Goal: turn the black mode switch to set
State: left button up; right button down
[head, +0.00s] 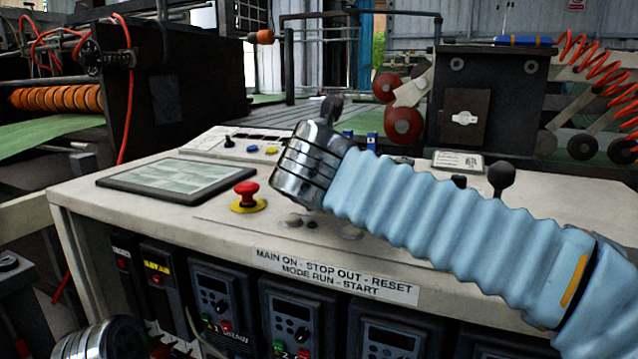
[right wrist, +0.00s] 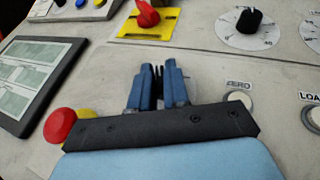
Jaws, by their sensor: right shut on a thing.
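In the right wrist view my right gripper (right wrist: 157,66) reaches down to the panel with its two blue fingers close together. They are shut on a narrow dark piece, which looks like the black mode switch (right wrist: 158,82). Most of the switch is hidden between the fingers, so its pointing direction and any run or set marking cannot be read. In the head view my right arm comes in from the right over the sloped control panel (head: 110,207), and its silver wrist hides the fingers and the switch. My left gripper does not show.
A red stop button (head: 246,190) on a yellow base and a flat screen (head: 180,177) lie left of my right wrist. The wrist view shows a red switch on a yellow plate (right wrist: 150,22), a black dial knob (right wrist: 249,20) and a round ZERO button (right wrist: 239,98).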

jog(key=shift+d+n+y+p, duration=0.15)
jog(key=shift+n+y+p, duration=0.45)
jog(key=shift+n+y, duration=0.25)
jog(key=shift+n+g+y+p, duration=0.3)
jog(key=shift+n+y+p, duration=0.35)
jog(key=shift+y+p, duration=0.2)
jog(key=shift+n+y+p, duration=0.5)
jog(key=shift+y+p, duration=0.1)
jog(key=shift+f+n+g+y+p, duration=0.3)
jog(key=shift+n+y+p, duration=0.1)
jog(key=shift+p, duration=0.1)
jog(key=c, duration=1.2)
grip_release()
jog(key=shift+r, duration=0.15)
